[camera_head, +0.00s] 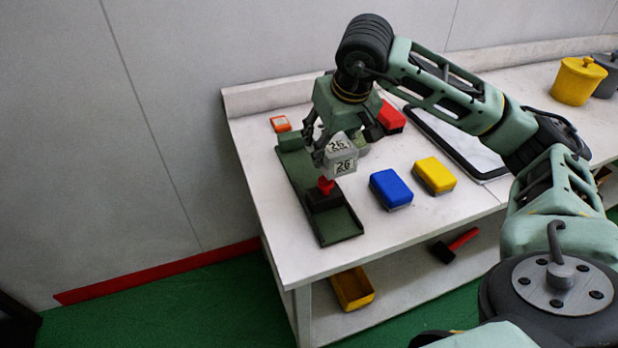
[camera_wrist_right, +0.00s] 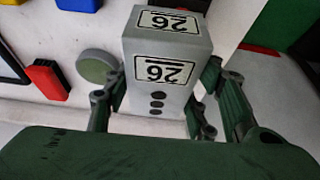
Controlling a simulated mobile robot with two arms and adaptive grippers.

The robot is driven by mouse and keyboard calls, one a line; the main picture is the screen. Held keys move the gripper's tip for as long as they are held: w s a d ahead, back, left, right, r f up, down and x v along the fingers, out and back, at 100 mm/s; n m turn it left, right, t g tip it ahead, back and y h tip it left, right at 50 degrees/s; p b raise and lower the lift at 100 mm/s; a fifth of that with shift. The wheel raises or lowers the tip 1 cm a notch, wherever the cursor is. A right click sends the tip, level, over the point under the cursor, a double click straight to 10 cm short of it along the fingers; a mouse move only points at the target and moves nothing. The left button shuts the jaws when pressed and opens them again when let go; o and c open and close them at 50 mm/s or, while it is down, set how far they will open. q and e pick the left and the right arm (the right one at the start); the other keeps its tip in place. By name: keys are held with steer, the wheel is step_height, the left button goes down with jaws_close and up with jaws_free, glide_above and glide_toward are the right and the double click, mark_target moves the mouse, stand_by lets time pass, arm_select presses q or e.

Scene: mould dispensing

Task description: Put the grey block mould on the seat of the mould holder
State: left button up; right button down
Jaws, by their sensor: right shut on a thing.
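The grey block mould (camera_head: 342,161) has white labels reading "26" on two faces. My right gripper (camera_head: 330,146) is shut on it and holds it over the green mould holder (camera_head: 340,226). In the right wrist view the mould (camera_wrist_right: 160,45) is between the fingers of the gripper (camera_wrist_right: 155,105), with dark round holes in its near face. The holder is a long green tray with a dark block and a red part (camera_head: 325,186) on it, just below the mould. The mould and gripper hide part of the holder, so the seat cannot be made out clearly. My left gripper is not in view.
A blue block (camera_head: 390,189) and a yellow block (camera_head: 435,175) lie right of the holder. A red block (camera_head: 391,117) is behind the gripper, and a small orange thing (camera_head: 281,124) is at the back left. A black-framed panel (camera_head: 455,138) lies further right.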

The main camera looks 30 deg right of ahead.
mark_target(343, 134)
steer(key=d, duration=0.1)
steer(key=d+b, duration=0.1)
steer(key=d, duration=0.1)
steer(key=shift+s+d+r, duration=0.1)
steer(key=shift+s+r, duration=0.05)
steer(key=shift+s, duration=0.05)
steer(key=shift+w+m, duration=0.25)
steer(key=shift+m, duration=0.05)
steer(key=w+f, duration=0.2)
steer(key=w, duration=0.1)
steer(key=w+a+f+p, duration=0.1)
steer(key=w+f, duration=0.1)
steer(key=w, duration=0.2)
steer(key=w+a+f+p, duration=0.1)
steer(key=w+f, duration=0.1)
steer(key=w, duration=0.1)
steer(key=shift+w+a+f, duration=0.25)
steer(key=shift+w, duration=0.1)
step_height(343, 134, down, 4)
steer(key=shift+r+p, duration=0.25)
steer(key=shift+p, duration=0.3)
steer(key=shift+f, duration=0.3)
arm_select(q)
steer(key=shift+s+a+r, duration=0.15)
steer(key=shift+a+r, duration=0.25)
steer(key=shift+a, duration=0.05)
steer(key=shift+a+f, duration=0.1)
